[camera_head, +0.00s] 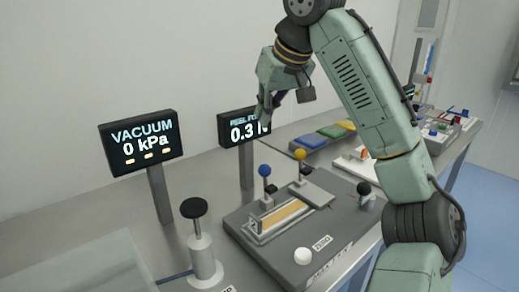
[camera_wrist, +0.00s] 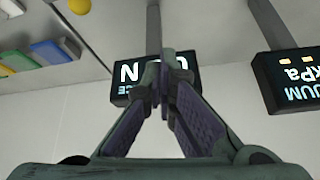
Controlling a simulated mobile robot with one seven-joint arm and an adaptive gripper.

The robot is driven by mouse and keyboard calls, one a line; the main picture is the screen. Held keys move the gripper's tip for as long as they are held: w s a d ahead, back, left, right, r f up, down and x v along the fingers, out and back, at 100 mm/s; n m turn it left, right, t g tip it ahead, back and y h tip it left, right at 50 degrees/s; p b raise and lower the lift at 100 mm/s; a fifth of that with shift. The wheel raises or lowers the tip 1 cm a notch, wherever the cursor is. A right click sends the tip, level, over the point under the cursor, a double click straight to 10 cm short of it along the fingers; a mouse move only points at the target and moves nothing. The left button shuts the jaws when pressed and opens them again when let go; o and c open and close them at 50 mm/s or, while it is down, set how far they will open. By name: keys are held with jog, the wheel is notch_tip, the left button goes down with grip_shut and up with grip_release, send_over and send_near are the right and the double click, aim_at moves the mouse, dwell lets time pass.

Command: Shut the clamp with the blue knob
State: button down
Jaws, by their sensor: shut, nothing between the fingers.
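The clamp's blue knob (camera_head: 265,171) stands on top of an upright lever over the grey fixture plate (camera_head: 330,232). A yellow knob (camera_head: 300,154) stands on a similar lever to its right. Below the blue knob lies a tan strip (camera_head: 279,216) in a pale frame. My gripper (camera_head: 266,122) is shut and empty, in the air above and behind the fixture, in front of the force display. In the wrist view my gripper (camera_wrist: 167,72) has its fingertips together, and the yellow knob (camera_wrist: 80,6) shows at the top left edge. The blue knob is not visible there.
A vacuum display (camera_head: 142,140) and a second display (camera_head: 231,130) stand on posts behind the fixture. A black-topped post (camera_head: 195,208) stands to the left. A white ball knob (camera_head: 303,256) and a black knob (camera_head: 364,188) are on the plate.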

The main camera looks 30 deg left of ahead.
jog(key=shift+f, duration=0.1)
jog(key=p, duration=0.3)
send_over(265, 183)
jog(key=w+a, duration=0.3)
notch_tip(265, 183, down, 9)
jog(key=shift+s+d+f, duration=0.15)
jog(key=shift+s+d, duration=0.05)
jog(key=shift+d+b, duration=0.1)
jog(key=shift+b, duration=0.25)
